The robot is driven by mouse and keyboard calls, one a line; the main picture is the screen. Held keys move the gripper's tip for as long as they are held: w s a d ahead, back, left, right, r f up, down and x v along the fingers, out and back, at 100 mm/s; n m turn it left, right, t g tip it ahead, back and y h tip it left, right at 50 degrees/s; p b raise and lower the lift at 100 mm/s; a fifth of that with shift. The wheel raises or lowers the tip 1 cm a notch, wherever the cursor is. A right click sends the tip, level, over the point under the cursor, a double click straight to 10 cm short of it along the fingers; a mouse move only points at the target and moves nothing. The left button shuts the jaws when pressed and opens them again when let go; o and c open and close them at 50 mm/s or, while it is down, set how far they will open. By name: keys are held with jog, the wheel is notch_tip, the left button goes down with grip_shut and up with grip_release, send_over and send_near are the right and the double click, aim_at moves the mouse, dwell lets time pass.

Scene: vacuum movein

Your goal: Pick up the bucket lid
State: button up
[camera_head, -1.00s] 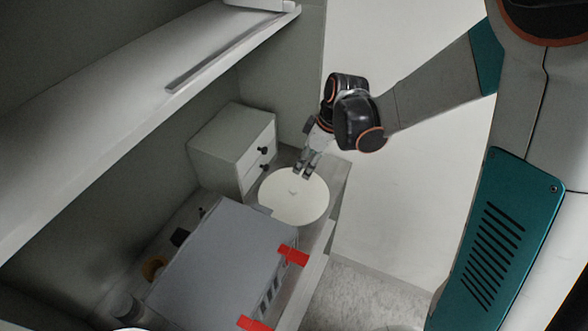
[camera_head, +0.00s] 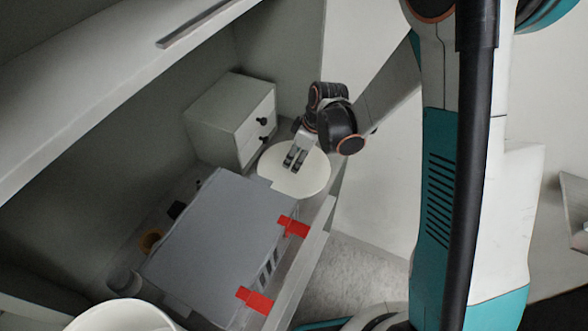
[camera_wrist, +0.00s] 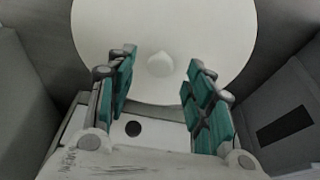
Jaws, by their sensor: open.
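The bucket lid (camera_head: 308,178) is a flat white disc lying on the shelf surface in front of a small drawer cabinet. In the wrist view the lid (camera_wrist: 215,35) fills the top middle, with a small pale knob (camera_wrist: 160,64) at its centre. My gripper (camera_head: 295,158) is over the lid in the head view. In the wrist view my gripper (camera_wrist: 158,85) is open, its green-padded fingers on either side of the line to the knob, with the knob just beyond the gap. Nothing is between the fingers. The gap in height to the lid is hard to judge.
A white cabinet (camera_head: 232,118) with dark knobs stands behind the lid. A large grey box (camera_head: 222,240) with red clips (camera_head: 293,226) sits in front-left, close to the lid. A white bucket-like rim (camera_head: 122,314) shows at the bottom left. An overhead shelf (camera_head: 110,90) crosses the upper left.

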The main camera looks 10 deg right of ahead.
jog(key=shift+x, duration=1.05)
jog(key=c, duration=1.1)
jog(key=shift+r, duration=0.1)
grip_shut()
jog(key=shift+r, duration=0.1)
